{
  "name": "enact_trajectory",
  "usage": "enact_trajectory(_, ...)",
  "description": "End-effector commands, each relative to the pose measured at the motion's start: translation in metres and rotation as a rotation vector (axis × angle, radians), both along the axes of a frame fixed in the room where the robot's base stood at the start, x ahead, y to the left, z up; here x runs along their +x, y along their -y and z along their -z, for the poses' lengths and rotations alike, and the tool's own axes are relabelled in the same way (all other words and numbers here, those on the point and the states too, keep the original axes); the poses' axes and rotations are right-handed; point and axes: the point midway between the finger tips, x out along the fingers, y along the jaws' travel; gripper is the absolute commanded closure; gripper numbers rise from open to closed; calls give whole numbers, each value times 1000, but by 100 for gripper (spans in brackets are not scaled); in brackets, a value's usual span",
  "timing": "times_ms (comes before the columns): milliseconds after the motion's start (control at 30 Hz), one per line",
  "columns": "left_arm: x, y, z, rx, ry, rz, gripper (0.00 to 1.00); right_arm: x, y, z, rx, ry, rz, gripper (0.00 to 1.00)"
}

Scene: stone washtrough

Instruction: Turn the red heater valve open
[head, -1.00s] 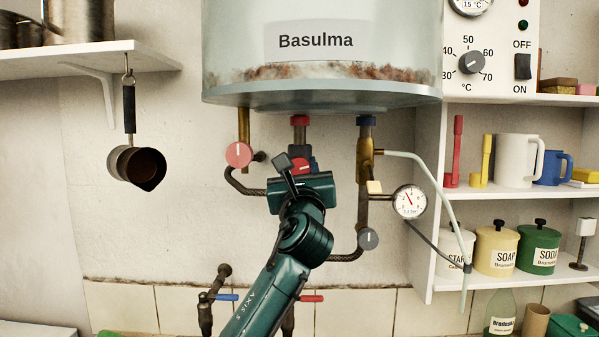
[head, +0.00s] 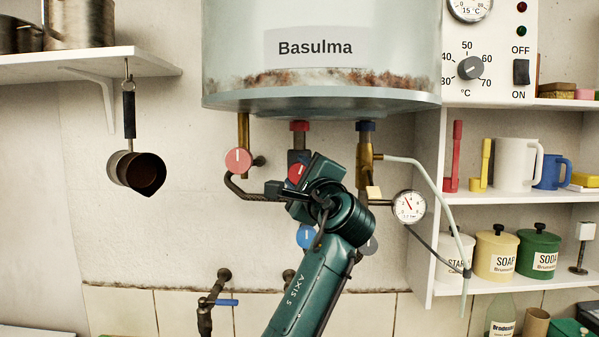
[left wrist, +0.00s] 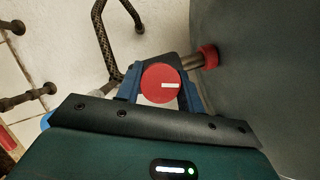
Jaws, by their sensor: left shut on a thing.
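The red heater valve (head: 297,172) is a round red knob with a white mark. It sits on the middle pipe under the boiler, below a red collar. My left gripper (left wrist: 161,88) is shut on it, with one blue finger on each side of the knob in the left wrist view. There the red knob face (left wrist: 161,84) is plain to see and its white mark points right. In the head view the gripper body covers part of the knob, and the mark looks slanted. My right gripper is in neither view.
A paler red knob (head: 238,160) is just left on a brass pipe. A blue knob (head: 306,236) is below and a grey knob (head: 369,245) lower right, partly behind my arm. A pressure gauge (head: 409,206) and shelves stand to the right.

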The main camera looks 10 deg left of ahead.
Motion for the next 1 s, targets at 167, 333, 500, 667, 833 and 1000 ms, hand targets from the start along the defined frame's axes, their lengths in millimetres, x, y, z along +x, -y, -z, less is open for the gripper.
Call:
enact_trajectory(167, 0, 1, -1, -141, 24, 2, 85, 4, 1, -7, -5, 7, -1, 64)
enact_trajectory(333, 0, 1, -1, -243, 45, 1, 85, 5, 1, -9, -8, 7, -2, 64)
enact_trajectory(500, 0, 1, 0, -308, 59, 2, 85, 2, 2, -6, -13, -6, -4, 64)
enact_trajectory(667, 0, 1, 0, -342, 66, 2, 85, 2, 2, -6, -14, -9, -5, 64)
enact_trajectory(833, 0, 1, 1, -355, 70, 2, 85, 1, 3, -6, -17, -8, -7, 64)
enact_trajectory(1000, 1, 1, 1, -357, 69, 2, 85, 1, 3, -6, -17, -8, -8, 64)
